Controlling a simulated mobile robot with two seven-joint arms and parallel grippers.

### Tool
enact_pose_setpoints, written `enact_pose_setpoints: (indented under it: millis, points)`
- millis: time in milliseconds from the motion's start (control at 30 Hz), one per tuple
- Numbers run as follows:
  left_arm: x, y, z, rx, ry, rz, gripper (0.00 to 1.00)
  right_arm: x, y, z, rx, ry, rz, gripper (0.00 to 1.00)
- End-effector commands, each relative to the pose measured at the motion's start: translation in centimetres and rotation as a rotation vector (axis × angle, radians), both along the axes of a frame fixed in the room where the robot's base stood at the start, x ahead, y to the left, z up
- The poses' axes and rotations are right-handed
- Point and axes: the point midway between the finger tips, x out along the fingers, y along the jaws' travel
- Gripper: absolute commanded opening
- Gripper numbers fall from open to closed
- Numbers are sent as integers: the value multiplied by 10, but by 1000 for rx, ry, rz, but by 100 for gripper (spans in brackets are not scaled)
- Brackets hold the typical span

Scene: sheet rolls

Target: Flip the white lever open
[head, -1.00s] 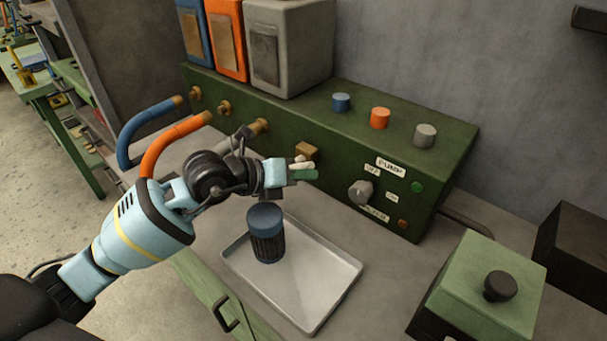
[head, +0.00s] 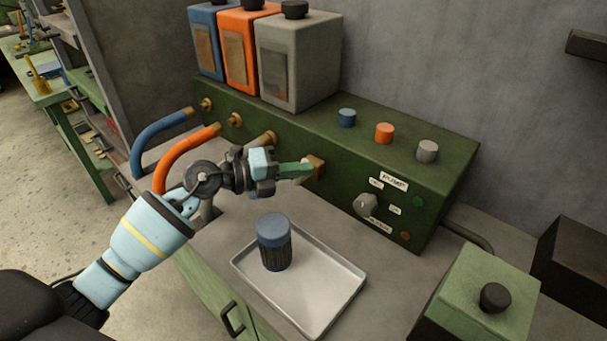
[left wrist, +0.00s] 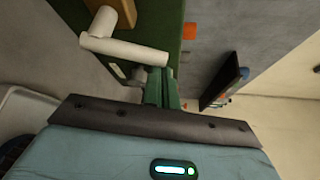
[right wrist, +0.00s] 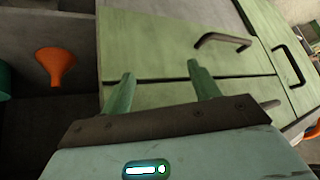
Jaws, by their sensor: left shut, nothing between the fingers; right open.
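The white lever (left wrist: 125,47) shows in the left wrist view as a bent white bar on a brass block (left wrist: 122,10) on the green pump panel. In the head view only a sliver of the lever shows beside the brass block (head: 315,167); my left gripper hides the rest. My left gripper (head: 304,170) is shut and empty, its green fingers right beside the lever. In the left wrist view its fingers (left wrist: 163,80) are just below the bar's free end; I cannot tell if they touch. My right gripper (right wrist: 161,72) is open and empty, facing green cabinet fronts.
A metal tray (head: 335,292) with a blue-capped dark jar (head: 274,242) lies below the left arm. Blue (head: 158,131) and orange (head: 178,157) hoses curve close by the arm. A green box (head: 485,285) stands at right. An orange funnel (right wrist: 55,66) shows in the right wrist view.

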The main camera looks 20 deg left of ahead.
Motion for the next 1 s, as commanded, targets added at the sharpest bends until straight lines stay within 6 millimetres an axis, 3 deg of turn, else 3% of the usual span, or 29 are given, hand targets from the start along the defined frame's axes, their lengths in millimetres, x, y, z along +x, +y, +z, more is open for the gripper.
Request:
enact_pose_setpoints:
  millis: [400,1000]
  points:
    - [7,17,5,-235,96,2,0,-1,-1,0,-2,2,0,61]
    - [8,20,5,-289,119,0,0,0,-1,0,-2,1,1,61]
